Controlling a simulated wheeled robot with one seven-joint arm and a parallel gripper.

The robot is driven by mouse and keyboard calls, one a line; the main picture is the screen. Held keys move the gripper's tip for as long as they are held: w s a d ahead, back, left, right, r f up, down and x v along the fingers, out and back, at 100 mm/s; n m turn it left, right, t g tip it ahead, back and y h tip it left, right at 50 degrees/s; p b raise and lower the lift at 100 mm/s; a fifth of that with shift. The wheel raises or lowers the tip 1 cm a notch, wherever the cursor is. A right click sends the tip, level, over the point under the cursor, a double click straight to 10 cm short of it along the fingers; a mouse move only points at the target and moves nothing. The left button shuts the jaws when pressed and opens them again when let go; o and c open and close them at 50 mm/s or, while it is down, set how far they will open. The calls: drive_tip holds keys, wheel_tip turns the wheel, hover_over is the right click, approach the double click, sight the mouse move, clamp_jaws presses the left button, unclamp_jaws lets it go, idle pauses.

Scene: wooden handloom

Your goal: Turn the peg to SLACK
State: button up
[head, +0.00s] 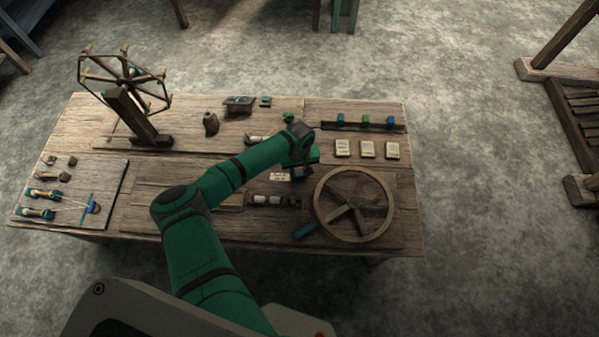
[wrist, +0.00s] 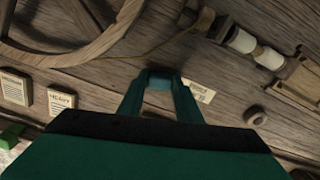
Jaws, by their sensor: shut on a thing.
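In the wrist view, the fingers of my gripper (wrist: 158,88) reach down to the wooden board and are shut on a small dark teal piece, which I take to be the peg (wrist: 158,76). Its grip hides much of it, so its exact angle cannot be told. A pale label plate (wrist: 199,91) with small dark print lies just right of the fingertips; its words are too small to read. In the head view, my gripper (head: 299,170) is over the middle-right of the bench and hides the peg. The label (head: 279,177) shows just left of it.
A large spoked wooden wheel (head: 354,207) lies right of my gripper. A row of pale spools (head: 270,200) is close in front. Cards (head: 367,149) and a rack with coloured pieces (head: 365,126) are at the back right. A skein winder (head: 124,82) stands far left.

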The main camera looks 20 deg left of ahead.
sight(299, 175)
drive_tip(key=shift+d+m, duration=0.1)
drive_tip(key=shift+m, duration=0.6)
drive_tip(key=m, duration=0.3)
drive_tip(key=shift+m, duration=0.4)
drive_tip(key=shift+s+a+m, duration=0.1)
drive_tip(key=shift+a+m, duration=0.1)
drive_tip(key=shift+m, duration=0.6)
drive_tip(key=o, duration=1)
drive_tip(key=shift+o, duration=0.2)
drive_tip(key=shift+r, duration=0.1)
wheel_tip(299, 175, up, 11)
drive_tip(key=shift+f, duration=0.2)
